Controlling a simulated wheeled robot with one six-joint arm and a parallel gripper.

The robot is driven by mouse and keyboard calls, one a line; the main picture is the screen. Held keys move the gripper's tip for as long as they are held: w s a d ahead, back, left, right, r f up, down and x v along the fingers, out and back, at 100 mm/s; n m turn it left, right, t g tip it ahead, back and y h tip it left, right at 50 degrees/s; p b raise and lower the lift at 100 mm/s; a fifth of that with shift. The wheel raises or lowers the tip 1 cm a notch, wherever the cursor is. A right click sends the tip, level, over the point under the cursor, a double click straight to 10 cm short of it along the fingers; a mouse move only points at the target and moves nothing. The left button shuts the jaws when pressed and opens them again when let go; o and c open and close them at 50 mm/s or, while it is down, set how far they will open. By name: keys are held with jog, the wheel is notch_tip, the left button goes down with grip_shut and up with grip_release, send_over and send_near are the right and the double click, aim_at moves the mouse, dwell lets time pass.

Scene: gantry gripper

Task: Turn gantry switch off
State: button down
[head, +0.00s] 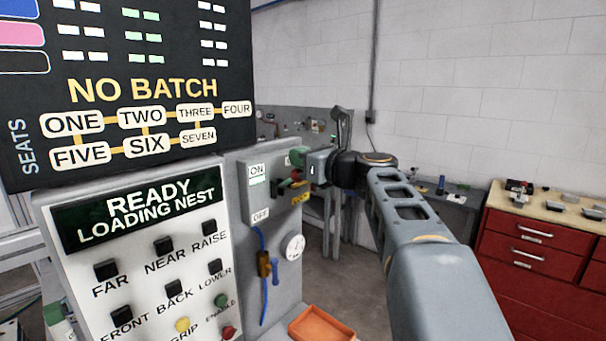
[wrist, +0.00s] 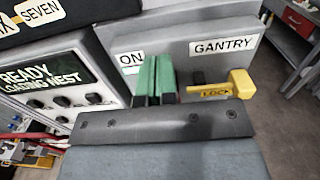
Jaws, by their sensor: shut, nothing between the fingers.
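The gantry switch is on the grey side panel (head: 285,225). An ON label (head: 257,171) is near the top and an OFF label (head: 260,215) is below it. A small dark and red part (head: 291,182), perhaps the switch handle, shows between the label heights, just under my gripper (head: 297,157). In the wrist view my gripper's green fingers (wrist: 158,68) are together and empty, right beside the ON label (wrist: 131,63). The GANTRY label (wrist: 223,46) is to their right. The switch handle is mostly hidden there, and I cannot tell whether the fingers touch it.
A yellow LOCK piece (wrist: 238,85) sticks out right of the fingers. The button panel (head: 140,255) reading READY LOADING NEST stands to the left. Red drawers (head: 540,255) stand right.

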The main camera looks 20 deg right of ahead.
jog(key=shift+f, duration=0.2)
jog(key=shift+s+f+b, duration=0.1)
jog(key=shift+f+b, duration=0.9)
jog(key=shift+f, duration=0.05)
jog(key=shift+f+b, duration=0.5)
jog(key=shift+f, duration=0.15)
notch_tip(320, 180, down, 3)
jog(key=shift+r+b, duration=0.1)
jog(key=shift+b, duration=1.15)
jog(key=shift+r+p, duration=0.3)
jog(key=v, duration=0.8)
jog(key=shift+s+d+r, duration=0.15)
jog(key=shift+s+r, duration=0.2)
jog(key=shift+r, duration=0.15)
